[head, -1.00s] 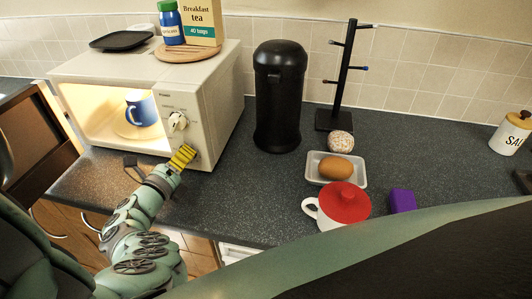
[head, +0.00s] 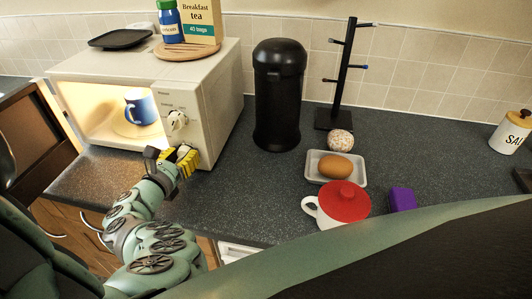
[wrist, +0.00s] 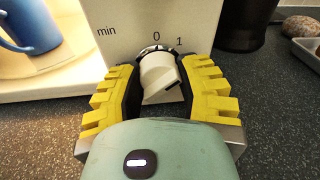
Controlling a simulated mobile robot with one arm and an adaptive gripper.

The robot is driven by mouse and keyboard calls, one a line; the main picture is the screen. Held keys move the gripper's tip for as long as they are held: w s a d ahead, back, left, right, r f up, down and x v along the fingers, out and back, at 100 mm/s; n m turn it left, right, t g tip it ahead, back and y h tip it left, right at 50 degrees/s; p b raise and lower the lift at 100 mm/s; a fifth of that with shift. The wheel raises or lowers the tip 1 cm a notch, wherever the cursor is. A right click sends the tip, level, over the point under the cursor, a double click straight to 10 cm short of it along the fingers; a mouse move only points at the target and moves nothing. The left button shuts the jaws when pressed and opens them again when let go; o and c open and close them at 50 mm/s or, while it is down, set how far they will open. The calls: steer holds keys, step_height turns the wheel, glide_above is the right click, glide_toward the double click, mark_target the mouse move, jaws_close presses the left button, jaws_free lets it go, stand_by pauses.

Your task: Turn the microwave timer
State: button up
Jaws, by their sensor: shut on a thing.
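The cream microwave (head: 218,105) stands at the back left with its door open and its inside lit. Its upper white knob (head: 177,120) shows on the front panel in the head view. The lower white timer knob (wrist: 158,76) shows in the wrist view, below the marks "min", "0" and "1". My gripper (head: 184,157) is at the lower part of the panel. In the wrist view, its yellow-padded fingers (wrist: 157,88) are on either side of the timer knob and shut on it. In the head view the gripper largely hides this knob.
A blue mug (head: 139,106) stands inside the microwave. A wooden board (head: 187,52) with a tea box (head: 203,22) and a blue jar lies on top. A black canister (head: 279,95) stands to the right. A red-lidded cup (head: 343,205) is near the counter's front edge.

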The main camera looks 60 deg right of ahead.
steer(key=m+b, duration=0.1)
steer(key=m, duration=0.2)
steer(key=m+b, duration=0.1)
steer(key=m, duration=0.1)
steer(key=shift+s+d+m+t+y, duration=0.1)
steer(key=shift+m+t+y, duration=0.2)
steer(key=shift+m+t, duration=0.1)
steer(key=m+b, duration=0.2)
steer(key=m, duration=0.1)
steer(key=shift+m+t, duration=0.3)
steer(key=shift+t, duration=0.1)
steer(key=shift+r, duration=0.15)
steer(key=o, duration=1.2)
steer(key=shift+b, duration=0.3)
steer(key=shift+o, duration=0.2)
steer(key=v, duration=1.2)
